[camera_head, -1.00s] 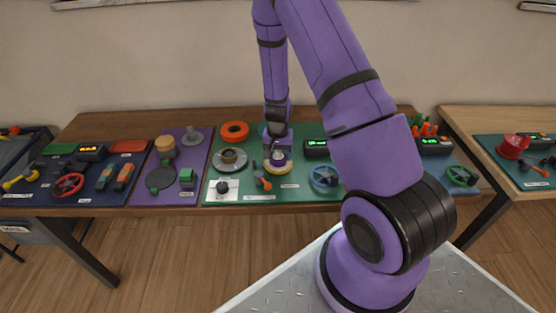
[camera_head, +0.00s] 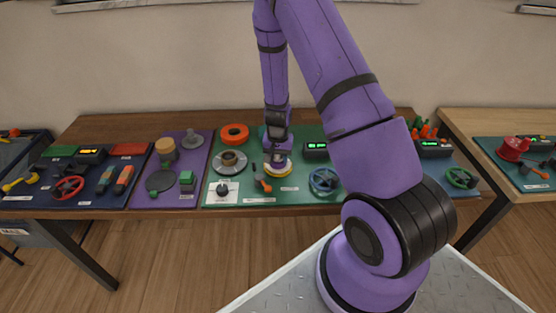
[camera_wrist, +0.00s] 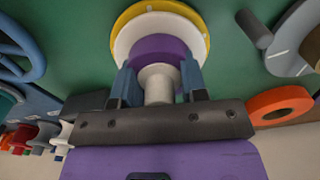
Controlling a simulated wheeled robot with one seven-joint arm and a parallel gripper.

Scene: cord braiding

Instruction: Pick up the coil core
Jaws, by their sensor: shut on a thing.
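My gripper (camera_wrist: 158,84) is shut on a pale, spool-shaped piece with a wider flange, which I take to be the coil core (camera_wrist: 158,88). One blue-grey finger lies on each side of it. Behind it in the wrist view are a purple round part (camera_wrist: 160,50), a white disc and a yellow ring (camera_wrist: 124,20). Whether the piece is apart from the purple part cannot be told. In the head view my gripper (camera_head: 277,161) is low over the yellow-rimmed disc (camera_head: 281,172) on the green mat, and hides the held piece.
On the green mat (camera_head: 290,199) stand an orange ring (camera_head: 235,133), a grey flanged part (camera_head: 230,161), a blue handwheel (camera_head: 323,181), a white plate with a black knob (camera_head: 222,190), an orange-handled tool (camera_head: 263,184) and a display box (camera_head: 315,150).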

